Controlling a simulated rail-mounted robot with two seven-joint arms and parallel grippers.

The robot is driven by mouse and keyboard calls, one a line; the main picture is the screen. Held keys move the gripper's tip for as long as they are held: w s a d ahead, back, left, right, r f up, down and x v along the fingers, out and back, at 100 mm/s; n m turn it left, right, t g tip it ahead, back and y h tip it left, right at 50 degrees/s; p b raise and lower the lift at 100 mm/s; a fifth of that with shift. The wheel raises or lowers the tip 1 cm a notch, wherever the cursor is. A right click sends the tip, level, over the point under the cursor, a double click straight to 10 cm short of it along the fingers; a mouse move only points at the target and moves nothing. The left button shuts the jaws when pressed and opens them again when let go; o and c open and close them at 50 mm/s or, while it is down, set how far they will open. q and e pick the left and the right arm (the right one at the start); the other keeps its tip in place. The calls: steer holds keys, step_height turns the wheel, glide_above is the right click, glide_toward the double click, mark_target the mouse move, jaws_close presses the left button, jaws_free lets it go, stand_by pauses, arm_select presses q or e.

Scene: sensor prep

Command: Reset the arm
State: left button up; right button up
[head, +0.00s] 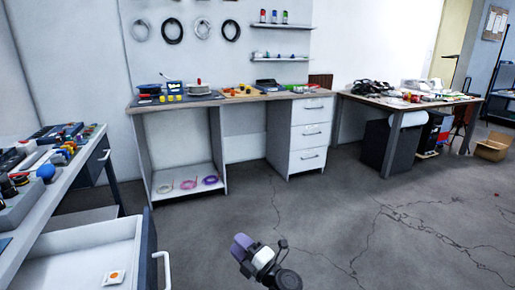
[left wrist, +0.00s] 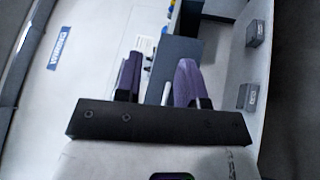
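A pale surface with a blue label (left wrist: 61,47) and a dark grey panel (left wrist: 178,55) show beyond the fingers.
An open white drawer (head: 75,238) with a small orange-marked card (head: 114,277) juts out at lower left, below a cluttered bench (head: 85,160). A workbench (head: 205,101) and a second table (head: 405,101) stand along the wall.

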arm_select(q)
steer(key=w+d+r+m+t+h, duration=0.2)
steer(key=d+r+m+t+h, duration=0.4)
steer(key=h, duration=0.3)
steer(key=w+d+r+m+t+h, duration=0.35)
steer(key=d+r+m+h, duration=0.3)
steer(key=m+h, duration=0.25)
steer(key=s+d+r+m+g+h+p, duration=0.25)
steer(key=s+r+m+g+h, duration=0.55)
steer(key=m+h, duration=0.4)
steer(key=s+a+r+g+y+p, duration=0.2)
steer(key=s+a+r+y+p, duration=0.35)
steer(key=s+a+p, duration=0.55)
steer(key=s+a+r+g+y+p, duration=0.2)
steer(key=s+a+r+y+p, duration=0.4)
steer(key=a+p, duration=0.9)
steer(key=s+a+r+g+p, duration=0.1)
steer(key=s+r+p, duration=0.4)
steer(key=s+p, duration=0.5)
steer(key=s+a+r+g+y+p, duration=0.1)
steer(key=s+r+g+p, duration=0.3)
steer(key=s+p, duration=0.6)
steer(key=s+a+r+m+g+y+p, duration=0.1)
steer(key=s+r+p, duration=0.7)
steer(key=p, duration=1.5)
steer(key=shift+s+a+g+p, duration=0.4)
steer(key=shift+s+a+g, duration=0.25)
steer(key=shift+s+a, duration=0.45)
